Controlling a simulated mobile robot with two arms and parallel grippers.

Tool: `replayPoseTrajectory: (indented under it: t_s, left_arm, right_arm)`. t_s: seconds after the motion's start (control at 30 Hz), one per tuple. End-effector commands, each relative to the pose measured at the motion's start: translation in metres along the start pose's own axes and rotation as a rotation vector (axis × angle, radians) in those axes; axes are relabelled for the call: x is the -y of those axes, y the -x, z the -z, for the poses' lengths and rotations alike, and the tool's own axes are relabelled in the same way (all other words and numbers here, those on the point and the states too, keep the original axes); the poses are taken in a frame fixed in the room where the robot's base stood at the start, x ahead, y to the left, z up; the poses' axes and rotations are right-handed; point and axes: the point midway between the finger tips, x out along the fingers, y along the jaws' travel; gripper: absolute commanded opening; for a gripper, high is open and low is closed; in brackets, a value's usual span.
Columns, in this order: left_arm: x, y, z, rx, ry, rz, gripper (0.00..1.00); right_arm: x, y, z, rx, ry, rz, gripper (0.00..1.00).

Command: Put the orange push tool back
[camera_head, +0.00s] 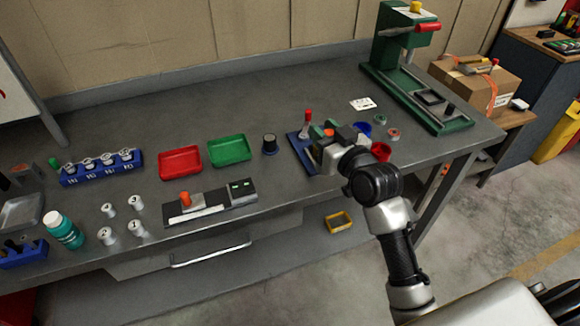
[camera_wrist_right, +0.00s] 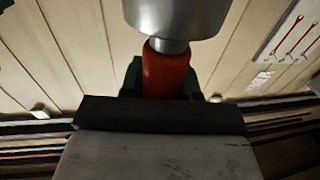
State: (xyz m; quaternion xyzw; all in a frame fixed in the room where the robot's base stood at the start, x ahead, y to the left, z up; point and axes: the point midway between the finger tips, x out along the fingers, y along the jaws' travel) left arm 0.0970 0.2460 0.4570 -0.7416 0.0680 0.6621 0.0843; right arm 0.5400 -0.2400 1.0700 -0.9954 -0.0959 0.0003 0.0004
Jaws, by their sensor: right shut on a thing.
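The orange push tool (camera_wrist_right: 165,72) is in my right gripper in the right wrist view. Its orange-red handle is between the dark fingers, with a silver metal part beyond it. In the head view a small orange bit (camera_head: 328,132) of it shows at the jaws. My right gripper (camera_head: 332,146) is shut on it, over the right part of a blue stand (camera_head: 298,150). A tool with a red handle (camera_head: 308,116) stands upright at this stand. My gripper hides much of the stand, and I cannot tell whether the push tool touches it. My left gripper is not in view.
Beside the stand are a black knob-like piece (camera_head: 270,144), a green tray (camera_head: 229,150) and a red tray (camera_head: 180,163). Right of my gripper are a blue cup (camera_head: 362,128) and a red cup (camera_head: 381,151). A green press (camera_head: 400,65) stands at the back right.

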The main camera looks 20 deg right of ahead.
Motion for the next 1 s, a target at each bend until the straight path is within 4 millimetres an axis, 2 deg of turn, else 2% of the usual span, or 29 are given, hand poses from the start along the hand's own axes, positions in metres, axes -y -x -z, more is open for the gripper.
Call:
replayPoseTrajectory:
  t_s: [0.1, 0.17, 0.4, 0.57, 0.8, 1.0]
  left_arm:
    - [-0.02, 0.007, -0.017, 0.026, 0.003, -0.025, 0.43]
    - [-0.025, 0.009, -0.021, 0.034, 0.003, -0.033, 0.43]
    - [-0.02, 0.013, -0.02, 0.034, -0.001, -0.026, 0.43]
    - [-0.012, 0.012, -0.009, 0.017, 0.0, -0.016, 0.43]
    - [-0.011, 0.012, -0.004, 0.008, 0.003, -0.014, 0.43]
    - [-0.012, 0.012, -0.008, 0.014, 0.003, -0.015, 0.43]
  right_arm:
    - [0.02, -0.023, -0.015, 0.001, -0.009, 0.002, 0.07]
    - [0.029, -0.033, -0.023, 0.0, -0.008, 0.001, 0.07]
    - [0.056, -0.064, -0.048, -0.002, -0.003, 0.0, 0.07]
    - [0.06, -0.069, -0.058, 0.0, 0.001, -0.001, 0.07]
    - [0.06, -0.069, -0.09, 0.0, 0.002, -0.001, 0.07]
    - [0.06, -0.069, -0.094, -0.002, 0.0, -0.002, 0.07]
